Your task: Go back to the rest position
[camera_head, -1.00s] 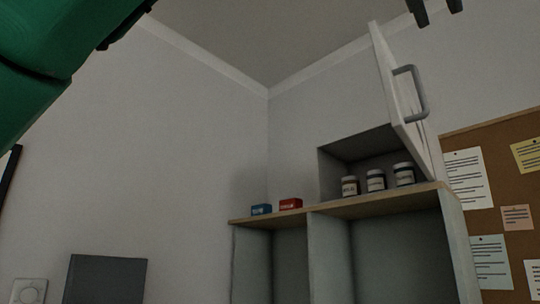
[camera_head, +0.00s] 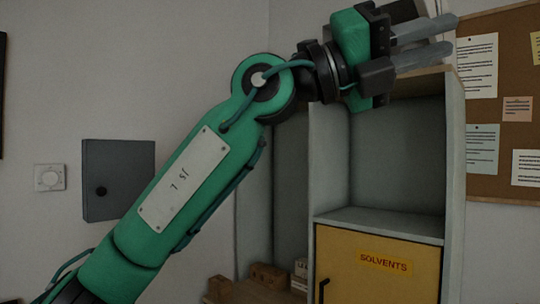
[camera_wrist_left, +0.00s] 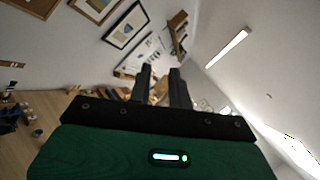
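My left arm crosses the head view from the lower left up to the upper right. My left gripper (camera_head: 450,36) is at its end, in front of the upper part of a grey shelf unit (camera_head: 455,150). Its two fingers are apart with nothing between them. In the left wrist view the two dark fingers (camera_wrist_left: 162,72) also show a gap, and no object is held. My right gripper is not in view.
The shelf unit has a yellow door (camera_head: 375,265) labelled SOLVENTS, shut, below an empty bay. Small brown boxes (camera_head: 268,274) stand at lower left of it. A grey wall box (camera_head: 118,180) and a corkboard (camera_head: 505,90) flank the unit.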

